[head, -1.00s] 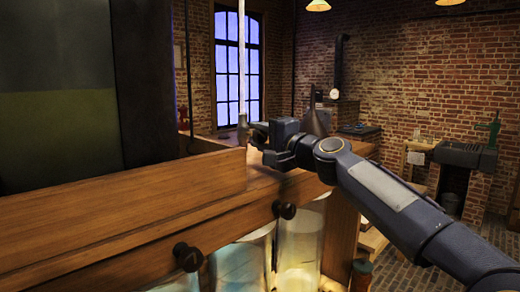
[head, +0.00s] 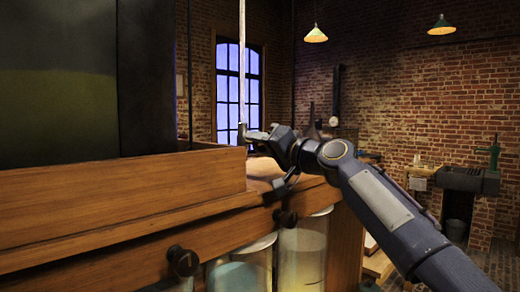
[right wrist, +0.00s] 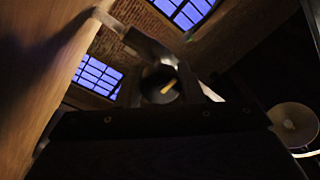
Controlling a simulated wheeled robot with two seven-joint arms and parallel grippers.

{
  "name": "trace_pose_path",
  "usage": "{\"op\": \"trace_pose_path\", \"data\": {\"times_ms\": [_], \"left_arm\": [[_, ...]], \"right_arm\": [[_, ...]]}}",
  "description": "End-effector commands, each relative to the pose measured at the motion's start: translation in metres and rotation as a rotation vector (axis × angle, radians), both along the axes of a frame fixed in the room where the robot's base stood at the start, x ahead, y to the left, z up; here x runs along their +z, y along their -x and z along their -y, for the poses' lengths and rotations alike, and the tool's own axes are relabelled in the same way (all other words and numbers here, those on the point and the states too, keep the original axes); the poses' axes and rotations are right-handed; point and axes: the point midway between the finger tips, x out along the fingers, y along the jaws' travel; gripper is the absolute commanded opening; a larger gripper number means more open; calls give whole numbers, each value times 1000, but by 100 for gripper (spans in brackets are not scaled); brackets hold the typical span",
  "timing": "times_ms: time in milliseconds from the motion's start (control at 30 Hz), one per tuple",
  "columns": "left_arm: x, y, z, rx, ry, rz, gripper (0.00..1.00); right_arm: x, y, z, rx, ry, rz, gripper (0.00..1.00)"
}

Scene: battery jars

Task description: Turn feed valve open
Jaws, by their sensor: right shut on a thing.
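A thin pale vertical pipe (head: 242,70) comes down in the head view to a small metal fitting (head: 242,134) above the wooden case; I take this fitting to be the feed valve. My right gripper (head: 252,137) is at that fitting, reaching in from the right. In the right wrist view my gripper (right wrist: 165,82) is close around a dark round part with a short yellow mark (right wrist: 167,86). It is shut on the valve, whose handle is mostly hidden by the fingers. The valve's exact angle cannot be told. My left gripper is not in view.
A wooden case with a raised ledge (head: 120,195) fills the left, with a dark panel (head: 60,80) above. Dark knobs (head: 183,261) stick out of its front, and glass jars (head: 302,255) stand below. A sink with a green pump (head: 468,180) stands far right.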

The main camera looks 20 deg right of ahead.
Motion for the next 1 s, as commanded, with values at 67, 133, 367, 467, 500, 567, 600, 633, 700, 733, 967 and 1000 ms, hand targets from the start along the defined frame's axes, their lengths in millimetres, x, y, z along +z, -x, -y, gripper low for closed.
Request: {"op": "trace_pose_path", "data": {"times_ms": [67,133,367,467,500,567,600,633,700,733,967,1000], "left_arm": [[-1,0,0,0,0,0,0],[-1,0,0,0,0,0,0],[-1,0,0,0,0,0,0],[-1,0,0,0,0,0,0],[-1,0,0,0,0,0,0],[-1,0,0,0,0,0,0],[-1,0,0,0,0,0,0],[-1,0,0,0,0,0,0],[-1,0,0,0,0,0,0],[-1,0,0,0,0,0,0],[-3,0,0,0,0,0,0],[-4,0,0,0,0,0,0]], "right_arm": [[2,1,0,-1,10,8,11],[2,1,0,-1,15,9,11],[2,1,0,-1,19,10,11],[2,1,0,-1,18,9,11],[2,1,0,-1,18,9,11],[2,1,0,-1,18,9,40],[2,1,0,-1,18,9,46],[2,1,0,-1,18,9,50],[1,0,0,0,17,8,55],[1,0,0,0,17,8,55],[0,1,0,0,17,7,55],[-1,4,1,-1,17,8,55]]}}
